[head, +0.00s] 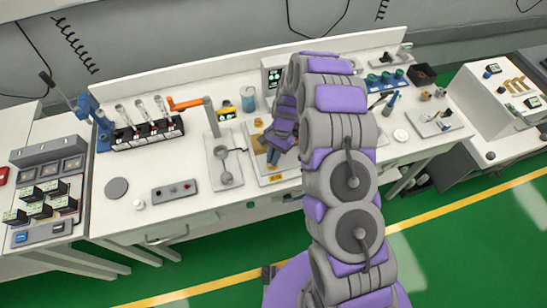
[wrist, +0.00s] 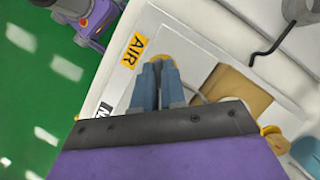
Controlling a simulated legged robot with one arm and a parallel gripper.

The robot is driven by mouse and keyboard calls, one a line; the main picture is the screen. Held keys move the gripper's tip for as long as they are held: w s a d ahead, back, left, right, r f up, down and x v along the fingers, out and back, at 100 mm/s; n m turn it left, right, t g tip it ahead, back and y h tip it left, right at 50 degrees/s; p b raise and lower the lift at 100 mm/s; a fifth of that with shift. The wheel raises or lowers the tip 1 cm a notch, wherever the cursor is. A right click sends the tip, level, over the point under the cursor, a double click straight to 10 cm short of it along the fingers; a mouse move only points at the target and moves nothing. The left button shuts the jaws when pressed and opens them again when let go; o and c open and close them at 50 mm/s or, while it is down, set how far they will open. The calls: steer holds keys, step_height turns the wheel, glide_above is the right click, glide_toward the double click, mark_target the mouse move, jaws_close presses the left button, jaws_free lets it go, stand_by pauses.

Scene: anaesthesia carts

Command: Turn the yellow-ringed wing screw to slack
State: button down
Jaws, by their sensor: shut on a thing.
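My gripper (wrist: 160,85) points down at a white panel (wrist: 140,22) on the bench in the wrist view. Its two blue-grey fingers are close together and shut on a yellow-ringed wing screw (wrist: 165,61). Only part of the yellow ring shows past the fingertips; the wings are hidden between the fingers, so I cannot tell their angle. A yellow "AIR" label (wrist: 135,50) is beside the screw. In the head view my gripper (head: 271,153) is low over this panel, and my arm hides much of it.
A tan block (wrist: 237,92) and another yellow part (wrist: 270,130) are right of the fingers in the wrist view. In the head view a grey plate with a round knob (head: 224,178) lies left of the panel. An orange-handled post (head: 210,116) stands behind it.

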steer(key=n+h, duration=0.1)
steer(key=n, duration=0.3)
steer(key=shift+w+a+g+h, duration=0.2)
steer(key=shift+g+h, duration=0.1)
steer(key=shift+h, duration=0.1)
steer(key=shift+n+h, duration=0.6)
steer(key=shift+n, duration=1.1)
steer(key=c, duration=1.2)
jaws_free()
steer(key=shift+a, duration=0.15)
steer(key=shift+s, duration=0.1)
steer(key=v, duration=1.7)
steer(key=shift+p, duration=0.3)
